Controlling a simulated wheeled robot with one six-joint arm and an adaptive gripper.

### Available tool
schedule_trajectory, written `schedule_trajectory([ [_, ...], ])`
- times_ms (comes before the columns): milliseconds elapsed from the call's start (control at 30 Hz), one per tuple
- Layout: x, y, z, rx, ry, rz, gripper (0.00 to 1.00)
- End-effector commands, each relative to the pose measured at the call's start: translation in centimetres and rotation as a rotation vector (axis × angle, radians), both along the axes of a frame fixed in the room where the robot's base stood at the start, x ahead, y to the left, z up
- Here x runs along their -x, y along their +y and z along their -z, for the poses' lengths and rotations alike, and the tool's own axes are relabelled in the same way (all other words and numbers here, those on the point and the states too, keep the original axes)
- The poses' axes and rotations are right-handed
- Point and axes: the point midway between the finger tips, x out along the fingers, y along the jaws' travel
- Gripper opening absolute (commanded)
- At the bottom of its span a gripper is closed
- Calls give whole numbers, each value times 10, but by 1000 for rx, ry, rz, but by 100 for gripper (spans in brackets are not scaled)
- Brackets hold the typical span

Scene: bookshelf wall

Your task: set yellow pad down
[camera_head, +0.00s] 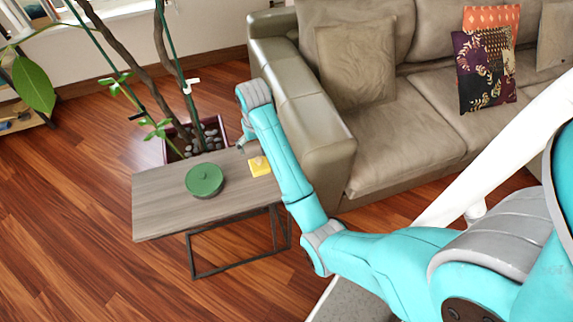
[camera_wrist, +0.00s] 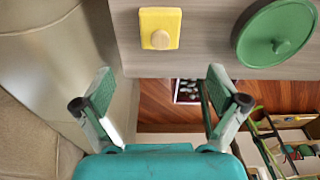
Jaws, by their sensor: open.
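The yellow pad (camera_head: 259,166) is a small square with a round wooden knob on top. It lies flat on the grey wooden side table (camera_head: 160,205), close to the sofa-side edge. In the wrist view the pad (camera_wrist: 160,29) is beyond my fingertips, apart from them. My gripper (camera_wrist: 160,85) is open with nothing between its fingers. In the head view my gripper (camera_head: 242,148) is small and partly hidden by the arm, at the table's back edge.
A green round lidded pot (camera_head: 205,180) stands on the table left of the pad. The sofa armrest (camera_head: 300,125) is close on the right. A potted plant (camera_head: 205,135) with stones and tall stems is behind the table. The table's left part is bare.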

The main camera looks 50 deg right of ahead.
Motion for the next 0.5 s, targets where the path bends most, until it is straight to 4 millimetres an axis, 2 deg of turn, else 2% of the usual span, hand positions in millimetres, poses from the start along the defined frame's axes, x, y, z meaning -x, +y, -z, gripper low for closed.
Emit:
schedule_trajectory([
  [167, 0, 1, 1, 1, -1, -1, 96],
  [267, 4, 7, 11, 7, -15, -10, 96],
  [500, 33, 46, 74, 54, -129, -73, 96],
])
